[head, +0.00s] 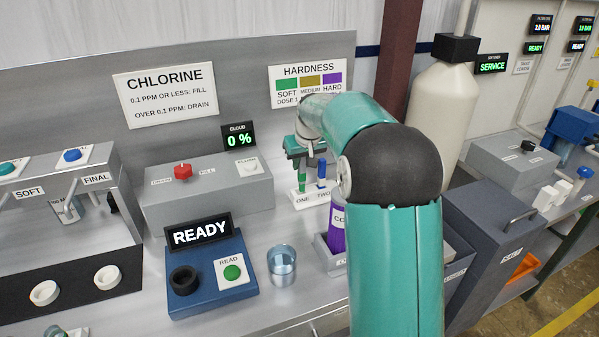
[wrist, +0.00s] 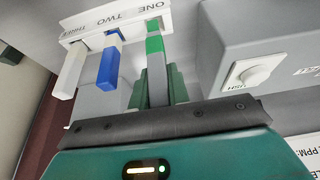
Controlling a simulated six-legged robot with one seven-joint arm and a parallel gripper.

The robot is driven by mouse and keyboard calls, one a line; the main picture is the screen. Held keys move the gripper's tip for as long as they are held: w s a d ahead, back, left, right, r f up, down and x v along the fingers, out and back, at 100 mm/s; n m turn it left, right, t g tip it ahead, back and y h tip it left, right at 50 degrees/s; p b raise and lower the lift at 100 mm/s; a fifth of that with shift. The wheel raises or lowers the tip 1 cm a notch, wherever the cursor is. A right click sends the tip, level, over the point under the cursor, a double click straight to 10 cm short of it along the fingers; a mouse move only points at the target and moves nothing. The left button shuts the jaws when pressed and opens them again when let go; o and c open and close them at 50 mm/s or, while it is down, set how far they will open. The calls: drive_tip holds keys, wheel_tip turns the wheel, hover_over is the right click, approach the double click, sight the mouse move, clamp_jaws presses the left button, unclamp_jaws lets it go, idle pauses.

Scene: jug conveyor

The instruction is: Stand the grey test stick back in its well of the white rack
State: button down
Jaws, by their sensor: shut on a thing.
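The grey test stick (wrist: 157,75), with a green band, is between the green fingers of my gripper (wrist: 158,88), which is shut on it. Its green end (head: 300,173) points down at the place marked ONE on the white rack (head: 311,195). The rack also shows in the wrist view (wrist: 100,18). I cannot tell how far the stick's end is in the well. My gripper (head: 306,152) is above the rack in the head view. A blue stick (wrist: 109,60) stands at TWO and a white stick (wrist: 69,75) at THREE.
A grey box with a red knob (head: 182,171) and a push button (head: 248,166) stands left of the rack. A purple container (head: 337,232) is in front of it. A glass beaker (head: 282,264) and a blue reader (head: 207,275) stand nearer on the bench.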

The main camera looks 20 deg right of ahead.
sight(299, 172)
drive_tip(key=shift+w+f, duration=0.25)
drive_tip(key=shift+f, duration=0.05)
drive_tip(key=shift+w+f, duration=0.15)
drive_tip(key=shift+f, duration=0.75)
drive_tip(key=shift+w+f, duration=0.1)
drive_tip(key=shift+f, duration=0.8)
drive_tip(key=c, duration=1.3)
unclamp_jaws()
drive_tip(key=shift+f, duration=0.15)
drive_tip(key=shift+c, duration=0.2)
